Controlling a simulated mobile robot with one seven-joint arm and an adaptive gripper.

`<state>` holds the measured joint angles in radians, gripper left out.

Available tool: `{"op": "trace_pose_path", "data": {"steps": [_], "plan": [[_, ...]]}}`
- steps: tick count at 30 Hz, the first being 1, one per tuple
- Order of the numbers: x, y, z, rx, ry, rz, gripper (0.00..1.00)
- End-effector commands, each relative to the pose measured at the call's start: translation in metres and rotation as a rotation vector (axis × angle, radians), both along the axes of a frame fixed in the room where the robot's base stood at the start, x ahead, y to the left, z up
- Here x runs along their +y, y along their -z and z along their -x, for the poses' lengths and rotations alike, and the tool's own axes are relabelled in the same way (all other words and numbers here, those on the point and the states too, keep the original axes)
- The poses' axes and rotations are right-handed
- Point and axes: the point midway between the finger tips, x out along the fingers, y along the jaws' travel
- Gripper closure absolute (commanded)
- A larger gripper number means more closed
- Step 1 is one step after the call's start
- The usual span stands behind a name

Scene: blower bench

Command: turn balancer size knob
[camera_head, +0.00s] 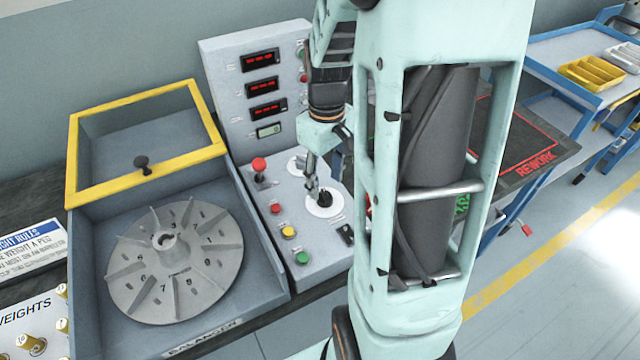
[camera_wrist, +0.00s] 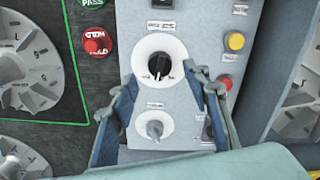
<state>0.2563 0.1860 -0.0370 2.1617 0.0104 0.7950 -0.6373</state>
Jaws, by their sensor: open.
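A black knob on a round white dial (camera_head: 324,203) sits on the sloped front of the grey control panel (camera_head: 318,255). The black knob (camera_wrist: 158,66) also shows in the wrist view. A grey knob on a second white dial (camera_wrist: 154,128) sits beside it on the same panel; its dial is partly hidden by my arm in the head view. The labels are too small to tell which knob is the size one. My gripper (camera_head: 316,182) is open just above the black knob. In the wrist view its two fingers (camera_wrist: 164,82) stand either side of the black knob's dial, apparently not touching the knob.
A red mushroom button (camera_head: 259,165) and red, yellow and green buttons (camera_head: 288,232) line the panel's left side. Three red displays (camera_head: 262,86) are on the upright part. A finned rotor (camera_head: 172,262) lies in the balancer under a raised yellow-framed lid (camera_head: 150,98).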

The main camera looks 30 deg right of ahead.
Motion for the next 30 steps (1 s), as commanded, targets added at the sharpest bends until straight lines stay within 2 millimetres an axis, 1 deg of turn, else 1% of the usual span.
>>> {"op": "trace_pose_path", "data": {"steps": [1,3,6,9,13,20,30], "plan": [[0.000,0.011,0.001,0.003,0.000,-0.001,0.56],[0.000,0.022,0.001,0.003,0.000,-0.001,0.56],[0.000,0.035,0.001,0.002,0.000,0.000,0.56],[0.000,0.042,0.000,0.000,0.000,0.000,0.56],[0.000,0.046,0.000,0.000,0.000,0.001,0.56],[0.000,0.046,0.000,0.000,0.000,0.001,0.57],[0.000,0.046,0.000,0.000,0.000,0.001,0.95]]}}
